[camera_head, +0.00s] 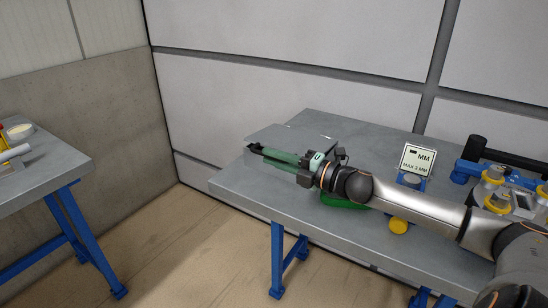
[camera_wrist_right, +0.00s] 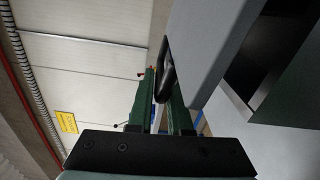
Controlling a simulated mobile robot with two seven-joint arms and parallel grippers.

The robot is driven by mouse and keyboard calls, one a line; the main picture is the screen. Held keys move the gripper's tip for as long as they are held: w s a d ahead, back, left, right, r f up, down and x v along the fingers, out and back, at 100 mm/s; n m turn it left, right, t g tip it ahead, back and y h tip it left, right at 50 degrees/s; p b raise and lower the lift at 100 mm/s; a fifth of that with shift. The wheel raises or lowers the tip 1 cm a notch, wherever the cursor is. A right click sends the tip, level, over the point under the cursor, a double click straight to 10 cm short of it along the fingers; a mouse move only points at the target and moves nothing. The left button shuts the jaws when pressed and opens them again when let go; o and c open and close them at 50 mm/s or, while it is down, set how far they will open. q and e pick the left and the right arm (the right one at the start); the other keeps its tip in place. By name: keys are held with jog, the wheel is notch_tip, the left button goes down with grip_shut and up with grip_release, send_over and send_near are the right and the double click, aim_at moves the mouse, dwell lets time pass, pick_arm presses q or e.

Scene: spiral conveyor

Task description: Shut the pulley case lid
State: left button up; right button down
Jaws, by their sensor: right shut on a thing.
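The pulley case lid shows in the right wrist view as a grey panel (camera_wrist_right: 212,45) with a black loop handle (camera_wrist_right: 164,78) at its edge. A dark opening (camera_wrist_right: 275,45) lies to the right of the panel, so the lid seems to stand open. My right gripper (camera_wrist_right: 163,85) has its green fingers shut on the handle. In the head view my right gripper (camera_head: 254,148) reaches over the far left part of the table. There the grey lid (camera_head: 268,134) barely stands out from the grey tabletop, and the arm hides much of the case. My left gripper is not in view.
The grey table (camera_head: 240,184) has blue legs. A green object (camera_head: 342,202) and a yellow round piece (camera_head: 398,226) lie beside my arm. A sign (camera_head: 418,160) and yellow-and-grey parts (camera_head: 497,202) stand to the right. Another table (camera_head: 60,172) is at left, with open floor between.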

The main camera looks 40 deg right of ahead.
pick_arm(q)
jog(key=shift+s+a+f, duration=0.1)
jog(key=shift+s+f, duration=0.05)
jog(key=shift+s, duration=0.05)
pick_arm(e)
jog(key=c, duration=0.8)
grip_release()
jog(key=shift+c, duration=0.2)
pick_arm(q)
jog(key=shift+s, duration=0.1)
pick_arm(e)
jog(key=shift+s, duration=0.15)
